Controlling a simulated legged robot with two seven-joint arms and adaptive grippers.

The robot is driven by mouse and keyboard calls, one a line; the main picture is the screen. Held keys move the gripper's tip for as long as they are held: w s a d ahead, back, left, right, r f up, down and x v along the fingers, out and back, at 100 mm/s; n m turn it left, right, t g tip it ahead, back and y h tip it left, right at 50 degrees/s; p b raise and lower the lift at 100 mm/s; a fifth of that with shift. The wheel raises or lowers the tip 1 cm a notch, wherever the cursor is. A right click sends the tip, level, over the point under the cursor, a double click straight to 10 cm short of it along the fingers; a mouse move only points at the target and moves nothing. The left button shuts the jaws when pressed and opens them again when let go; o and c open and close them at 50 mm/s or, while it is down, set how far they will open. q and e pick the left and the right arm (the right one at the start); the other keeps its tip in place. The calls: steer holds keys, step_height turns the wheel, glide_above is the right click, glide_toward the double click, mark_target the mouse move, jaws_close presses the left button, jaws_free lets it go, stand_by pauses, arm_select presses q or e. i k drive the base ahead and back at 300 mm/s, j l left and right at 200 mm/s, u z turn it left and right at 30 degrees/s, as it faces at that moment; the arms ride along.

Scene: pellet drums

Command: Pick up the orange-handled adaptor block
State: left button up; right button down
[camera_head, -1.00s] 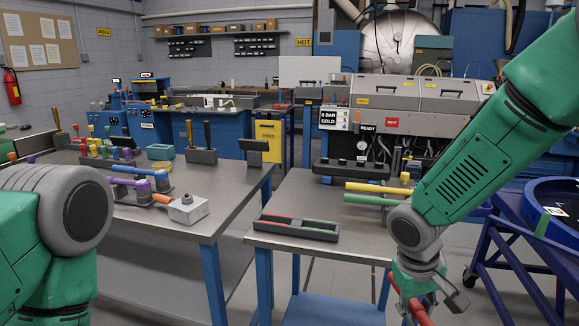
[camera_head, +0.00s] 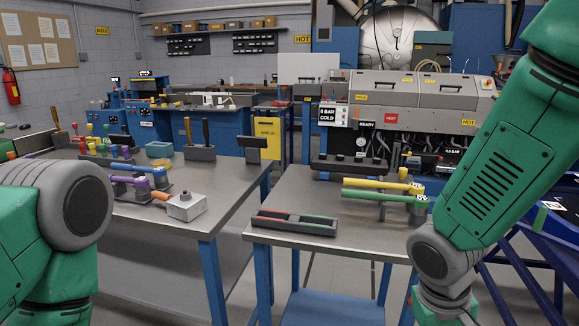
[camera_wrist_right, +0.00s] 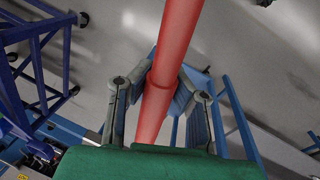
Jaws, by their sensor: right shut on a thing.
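The adaptor block is a light grey block (camera_head: 187,207) with an orange handle (camera_head: 161,195) pointing left. It sits near the front right corner of the left table (camera_head: 145,218) in the head view. My right gripper (camera_wrist_right: 165,88) shows in the right wrist view, its fingers shut around a long red bar (camera_wrist_right: 182,30). It is out of the head view, where my right arm reaches down past the bottom edge, right of the block. My left gripper is out of view; only part of my left arm shows at the lower left.
Purple and blue handled tools (camera_head: 128,182) stand close behind the block. The second table (camera_head: 330,208) bears a dark tray (camera_head: 294,223) and yellow and green handles (camera_head: 370,196). A gap separates the tables. A blue frame (camera_head: 510,262) stands at the right.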

mark_target(186, 211)
steer(key=i+j, duration=0.15)
steer(key=j, duration=0.15)
steer(key=i+j+z, duration=0.1)
steer(key=j, duration=0.25)
steer(key=i+j+z, duration=0.1)
steer(key=i+j, duration=0.2)
steer(key=j, duration=0.35)
steer(key=i+j+z, duration=0.1)
steer(key=j, duration=0.25)
